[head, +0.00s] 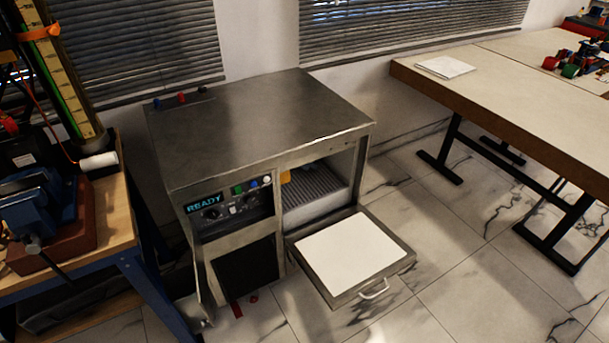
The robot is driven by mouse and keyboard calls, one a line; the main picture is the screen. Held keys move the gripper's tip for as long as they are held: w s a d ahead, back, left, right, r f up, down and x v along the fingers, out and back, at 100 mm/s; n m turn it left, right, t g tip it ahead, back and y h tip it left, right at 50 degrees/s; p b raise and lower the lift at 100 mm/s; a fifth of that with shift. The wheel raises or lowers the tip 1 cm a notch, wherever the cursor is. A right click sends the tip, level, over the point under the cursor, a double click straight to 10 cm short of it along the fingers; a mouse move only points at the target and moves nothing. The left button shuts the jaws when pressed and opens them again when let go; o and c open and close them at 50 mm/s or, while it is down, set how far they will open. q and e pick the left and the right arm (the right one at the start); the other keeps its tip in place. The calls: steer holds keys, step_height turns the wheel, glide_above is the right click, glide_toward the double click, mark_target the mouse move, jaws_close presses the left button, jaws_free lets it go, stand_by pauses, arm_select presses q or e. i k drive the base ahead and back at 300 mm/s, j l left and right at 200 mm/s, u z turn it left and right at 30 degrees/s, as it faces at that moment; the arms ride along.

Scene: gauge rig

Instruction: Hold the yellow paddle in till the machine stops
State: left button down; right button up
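The machine (260,120) is a steel cabinet in the middle of the head view. Its control panel (228,208) shows "READY" in blue letters, with knobs and green, blue and white buttons. A door or tray with a white panel (350,252) and a handle (374,289) is folded out below the opening. Neither of my grippers is in view.
A workbench (122,235) with a blue vise (38,212) stands close at the left. A long table (500,95) with papers (445,67) and coloured items is at the right. The marble floor between the machine and the table is mostly clear.

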mark_target(284, 176)
steer(key=i+l, duration=0.25)
steer(key=l, duration=0.15)
steer(key=i+l, duration=0.25)
steer(key=l, duration=0.15)
steer(key=i+l, duration=0.25)
steer(key=l, duration=0.15)
